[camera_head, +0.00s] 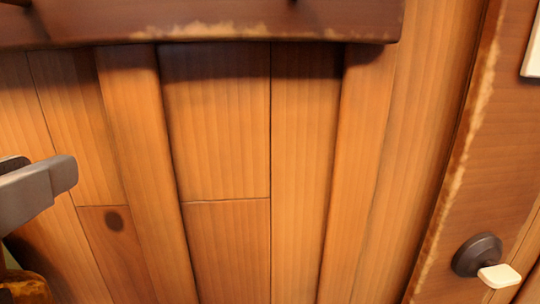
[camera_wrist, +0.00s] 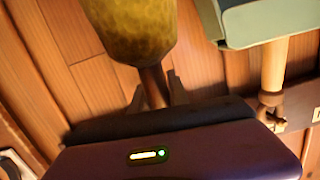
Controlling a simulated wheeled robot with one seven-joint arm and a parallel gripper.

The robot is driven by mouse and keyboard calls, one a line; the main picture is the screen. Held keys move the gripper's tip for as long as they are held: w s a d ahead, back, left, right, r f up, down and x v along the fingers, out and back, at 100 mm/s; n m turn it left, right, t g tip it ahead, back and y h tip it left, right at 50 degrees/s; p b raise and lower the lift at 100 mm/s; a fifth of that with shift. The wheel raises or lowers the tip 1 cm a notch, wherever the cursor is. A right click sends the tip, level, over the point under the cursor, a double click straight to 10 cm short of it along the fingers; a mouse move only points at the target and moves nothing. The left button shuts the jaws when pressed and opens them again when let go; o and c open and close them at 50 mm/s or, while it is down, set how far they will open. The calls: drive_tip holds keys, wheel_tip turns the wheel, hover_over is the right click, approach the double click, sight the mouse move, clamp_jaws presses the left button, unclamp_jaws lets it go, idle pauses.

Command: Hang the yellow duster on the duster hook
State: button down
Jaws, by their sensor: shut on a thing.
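The yellow duster (camera_wrist: 132,28) has a mottled yellow head and a brown handle, and shows in the wrist view at the top. My gripper (camera_wrist: 155,92) is shut on the brown handle, with a finger on each side. In the head view a grey part of my gripper (camera_head: 40,190) shows at the left edge. A yellow-brown piece below it, at the lower left corner, may be the duster. A dark round wall mount with a pale peg (camera_head: 488,265) is at the lower right of the head view; I cannot tell whether it is the duster hook.
A plank wall (camera_head: 230,150) fills the head view. A dark worn board (camera_head: 220,25) runs along the top, with dark pieces cut off above it. A dark upright board stands at right. In the wrist view a grey-green object (camera_wrist: 268,22) with a pale wooden handle is at right.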

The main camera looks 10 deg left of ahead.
drive_tip(key=shift+x, duration=0.9)
drive_tip(key=shift+w+f+b, duration=0.25)
drive_tip(key=shift+w+b, duration=0.1)
drive_tip(key=shift+w, duration=0.15)
drive_tip(key=shift+a+f, duration=0.1)
drive_tip(key=c, duration=1.2)
unclamp_jaws()
drive_tip(key=shift+s, duration=0.1)
